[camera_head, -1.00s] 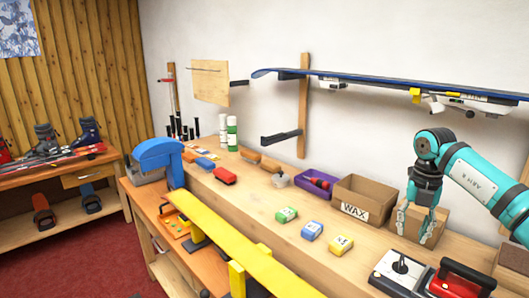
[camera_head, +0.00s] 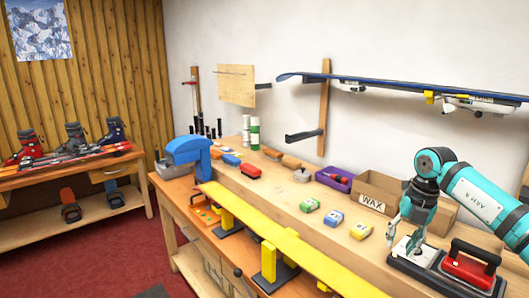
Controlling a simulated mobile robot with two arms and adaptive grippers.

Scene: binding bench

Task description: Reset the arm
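My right arm (camera_head: 485,200), teal and black, comes in from the right edge. Its grey gripper (camera_head: 403,241) points down over the right part of the workbench, in front of the cardboard boxes. Its fingers are apart, with nothing seen between them. The fingertips overlap the left end of a dark-based device with a light metal plate (camera_head: 425,255) and a red-handled iron (camera_head: 468,265); I cannot tell whether they touch it. My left gripper is not in view.
The workbench holds a WAX box (camera_head: 380,190), a purple tray (camera_head: 327,180), small green (camera_head: 309,205), blue (camera_head: 333,218) and yellow (camera_head: 361,230) blocks. A yellow ski (camera_head: 290,243) runs along the front. A blue ski (camera_head: 400,85) hangs on the wall above.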

